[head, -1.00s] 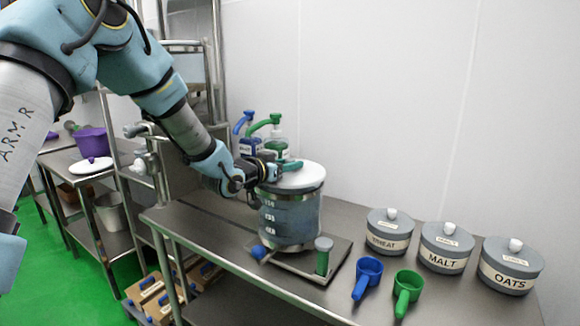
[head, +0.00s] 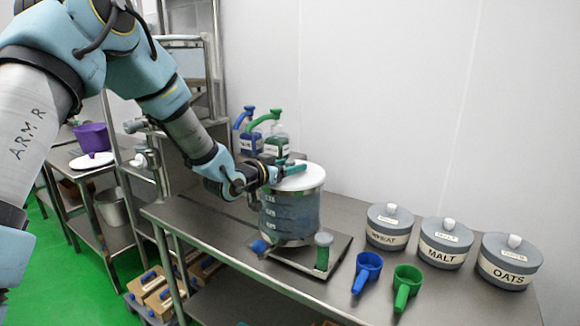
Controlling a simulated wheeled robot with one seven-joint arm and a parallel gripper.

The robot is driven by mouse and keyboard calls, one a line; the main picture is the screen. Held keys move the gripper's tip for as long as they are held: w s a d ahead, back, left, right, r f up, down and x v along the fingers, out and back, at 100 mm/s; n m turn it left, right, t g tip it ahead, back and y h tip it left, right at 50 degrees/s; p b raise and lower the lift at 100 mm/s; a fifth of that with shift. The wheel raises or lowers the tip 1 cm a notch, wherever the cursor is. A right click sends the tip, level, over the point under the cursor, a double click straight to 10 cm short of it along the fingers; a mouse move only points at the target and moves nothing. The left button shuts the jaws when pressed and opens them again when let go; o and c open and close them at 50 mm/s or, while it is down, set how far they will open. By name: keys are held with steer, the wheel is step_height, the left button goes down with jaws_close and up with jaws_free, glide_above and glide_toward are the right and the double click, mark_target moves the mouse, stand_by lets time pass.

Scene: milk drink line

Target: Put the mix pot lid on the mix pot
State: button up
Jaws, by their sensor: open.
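The white mix pot lid (head: 307,179) lies across the pot's top, apparently level. A green handle (head: 294,168) shows on the lid's left part. My gripper (head: 279,172) is at the lid's left side, beside the green handle, and is open. The arm hides the lid's left edge, so I cannot tell whether the lid is fully seated there or whether the fingers touch the handle.
Grey canisters labelled WHEAT (head: 390,227), MALT (head: 445,243) and OATS (head: 508,262) stand at the right. A blue scoop (head: 367,271) and a green scoop (head: 406,287) lie in front. Pump bottles (head: 277,135) stand behind the pot. A purple pot (head: 92,138) is on the left table.

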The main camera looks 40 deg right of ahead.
steer(key=shift+a+r, duration=0.1)
steer(key=shift+r, duration=0.05)
steer(key=b+v, duration=0.5)
steer(key=v, duration=0.6)
steer(key=shift+a, duration=0.4)
steer(key=shift+s, duration=0.1)
steer(key=w+a+f+n+t+y, duration=0.1)
steer(key=w+a+f+n+y, duration=0.25)
steer(key=a, duration=0.55)
steer(key=w+a+f+n+t+y, duration=0.2)
steer(key=w+a+y, duration=0.25)
steer(key=a, duration=0.45)
steer(key=w+a+f+n+t+y, duration=0.1)
steer(key=w+a+f+n+y, duration=0.25)
steer(key=a, duration=0.55)
steer(key=s+a+f+n+g+y, duration=0.1)
steer(key=s+a+n+g+y, duration=0.1)
steer(key=s+a, duration=0.4)
steer(key=s+a+f+n+g+y, duration=0.1)
steer(key=s+a, duration=0.5)
steer(key=a, duration=0.8)
steer(key=n+g+y, duration=0.1)
steer(key=n+g, duration=0.1)
steer(key=n, duration=0.1)
steer(key=shift+a+f, duration=0.2)
steer(key=shift+f, duration=0.2)
